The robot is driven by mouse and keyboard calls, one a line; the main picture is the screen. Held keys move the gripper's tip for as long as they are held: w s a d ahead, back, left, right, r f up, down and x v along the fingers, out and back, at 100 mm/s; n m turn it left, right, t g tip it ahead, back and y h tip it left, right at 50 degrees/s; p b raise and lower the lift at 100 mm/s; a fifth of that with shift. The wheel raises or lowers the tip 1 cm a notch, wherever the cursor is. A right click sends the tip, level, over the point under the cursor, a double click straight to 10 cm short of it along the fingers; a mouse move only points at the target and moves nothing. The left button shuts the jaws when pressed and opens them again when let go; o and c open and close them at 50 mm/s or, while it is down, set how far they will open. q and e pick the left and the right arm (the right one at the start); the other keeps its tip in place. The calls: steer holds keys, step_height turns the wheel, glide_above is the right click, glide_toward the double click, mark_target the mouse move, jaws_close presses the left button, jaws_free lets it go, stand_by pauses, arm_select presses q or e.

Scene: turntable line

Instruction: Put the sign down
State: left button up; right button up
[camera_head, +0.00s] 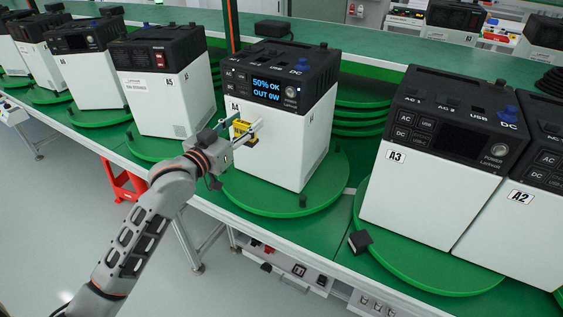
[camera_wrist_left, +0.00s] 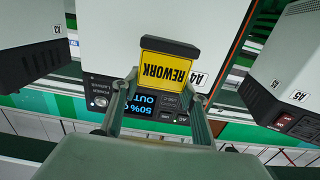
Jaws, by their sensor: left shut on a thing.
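The sign is a small yellow plate with a black edge reading REWORK. It shows in the head view (camera_head: 240,128) and, upside down, in the left wrist view (camera_wrist_left: 168,66). My left gripper (camera_head: 236,131) is shut on the sign and holds it in front of the white lower body of the A4 power unit (camera_head: 283,143). In the left wrist view the two fingers (camera_wrist_left: 162,98) stand on either side of the sign. I cannot tell whether the sign touches the unit. My right gripper is in neither view.
The A4 unit's display is lit, reading 50% OK, OUT 0W. It stands on a green turntable (camera_head: 262,201) with bare room in front. The A3 unit (camera_head: 417,217) is to the right, the A5 unit (camera_head: 172,103) to the left. A small black block (camera_head: 360,242) lies near the front edge.

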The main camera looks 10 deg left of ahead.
arm_select(q)
steer(key=shift+w+f, duration=0.2)
steer(key=shift+f, duration=0.05)
step_height(320, 180, down, 15)
steer(key=b, duration=0.2)
steer(key=shift+f+b, duration=0.1)
steer(key=shift+b, duration=0.2)
steer(key=shift+f+b, duration=0.4)
steer(key=shift+f, duration=1.55)
steer(key=shift+f, duration=0.1)
steer(key=o, duration=1.1)
steer(key=shift+f, duration=0.1)
steer(key=shift+o, duration=0.2)
